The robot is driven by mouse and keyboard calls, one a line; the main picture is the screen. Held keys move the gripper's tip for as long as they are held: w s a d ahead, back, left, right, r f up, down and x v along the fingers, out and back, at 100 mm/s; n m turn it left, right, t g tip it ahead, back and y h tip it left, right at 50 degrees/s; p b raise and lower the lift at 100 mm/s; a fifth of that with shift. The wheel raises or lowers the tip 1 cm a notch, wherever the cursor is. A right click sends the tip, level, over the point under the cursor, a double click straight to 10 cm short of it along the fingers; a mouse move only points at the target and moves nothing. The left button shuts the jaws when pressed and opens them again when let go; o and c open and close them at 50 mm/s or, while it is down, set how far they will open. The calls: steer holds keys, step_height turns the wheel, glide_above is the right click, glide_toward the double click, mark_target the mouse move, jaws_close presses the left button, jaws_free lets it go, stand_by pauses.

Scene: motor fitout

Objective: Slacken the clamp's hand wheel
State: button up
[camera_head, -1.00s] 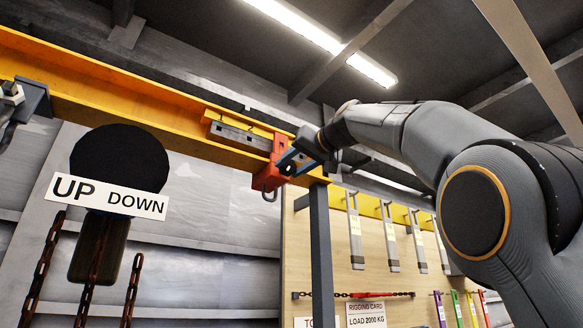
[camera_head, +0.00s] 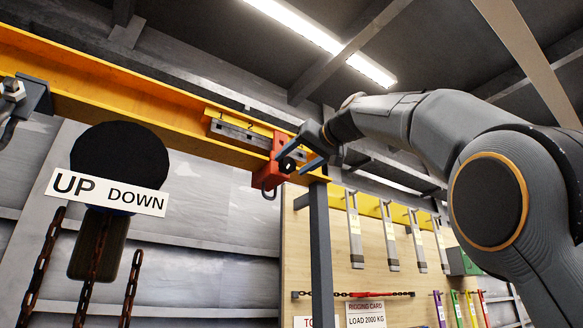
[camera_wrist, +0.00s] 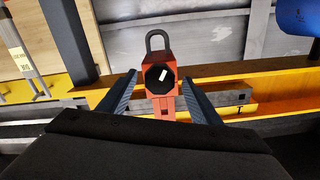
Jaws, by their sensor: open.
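The red clamp (camera_head: 267,176) sits on the yellow beam (camera_head: 160,123) near its right end, with a grey shackle loop hanging below it. Its dark hand wheel (camera_head: 288,165) faces my gripper. In the wrist view the hand wheel (camera_wrist: 160,77) is a dark many-sided knob with a pale mark, on the red clamp body (camera_wrist: 165,105). My gripper (camera_head: 306,154) is open, its blue fingers on either side of the wheel. In the wrist view the gripper (camera_wrist: 160,92) shows clear gaps between both fingers and the wheel. Whether the fingertips reach past the wheel is unclear.
A grey post (camera_head: 319,240) stands under the beam end, beside the clamp. A wooden board (camera_head: 375,250) with hanging tags and a chain is behind it. A black hoist body (camera_head: 120,160) with an UP/DOWN sign and chains hangs at left.

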steer(key=b+v, duration=0.2)
steer(key=v, duration=0.4)
